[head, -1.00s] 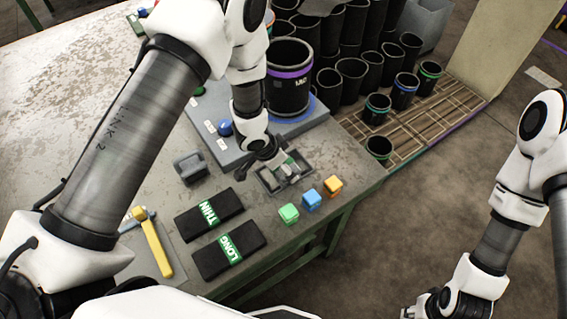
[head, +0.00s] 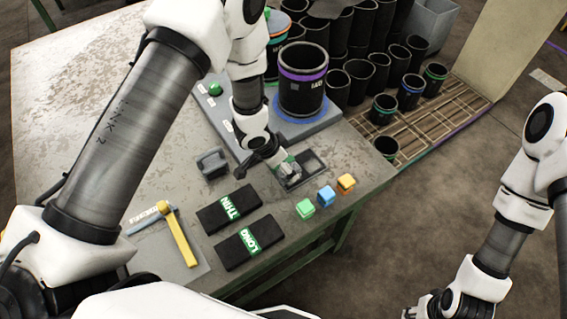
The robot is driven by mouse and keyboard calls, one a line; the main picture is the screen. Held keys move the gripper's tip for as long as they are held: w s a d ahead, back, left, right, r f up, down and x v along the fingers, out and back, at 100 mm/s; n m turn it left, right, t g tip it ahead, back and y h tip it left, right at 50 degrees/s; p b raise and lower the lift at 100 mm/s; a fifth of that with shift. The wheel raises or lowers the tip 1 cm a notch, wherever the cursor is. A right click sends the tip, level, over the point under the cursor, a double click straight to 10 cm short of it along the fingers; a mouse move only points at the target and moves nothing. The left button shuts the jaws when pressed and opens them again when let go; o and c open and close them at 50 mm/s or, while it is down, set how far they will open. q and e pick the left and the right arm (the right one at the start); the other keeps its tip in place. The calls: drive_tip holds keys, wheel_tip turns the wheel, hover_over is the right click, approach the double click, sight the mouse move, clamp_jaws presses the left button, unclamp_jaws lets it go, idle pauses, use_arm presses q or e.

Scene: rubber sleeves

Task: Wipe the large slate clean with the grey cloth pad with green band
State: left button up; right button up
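Two black slabs with green labels lie at the table's front: one reads THIN (head: 208,218), the other LONG (head: 226,254). I cannot tell whether either is the large slate. No other surface is clearly recognisable as it. The grey pad with a green band (head: 290,171) is small and partly hidden at the left end of a shallow dark tray (head: 319,158). My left gripper (head: 279,162) points down at the pad, its fingers at or around it. The finger gap is too small to read. My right gripper (head: 428,307) is at the bottom right, away from the table, its fingers unclear.
A grey block (head: 212,165) stands left of the tray. A black sleeve with purple band (head: 303,88) stands behind on a grey platform.

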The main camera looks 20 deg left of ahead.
use_arm(q)
wheel_tip(320, 180, up, 3)
drive_tip(key=shift+s+a+p, duration=0.1)
drive_tip(key=shift+a+p, duration=0.05)
drive_tip(key=shift+p, duration=0.9)
drive_tip(key=shift+r+p, duration=0.4)
drive_tip(key=shift+r, duration=0.05)
drive_tip(key=shift+f, duration=0.1)
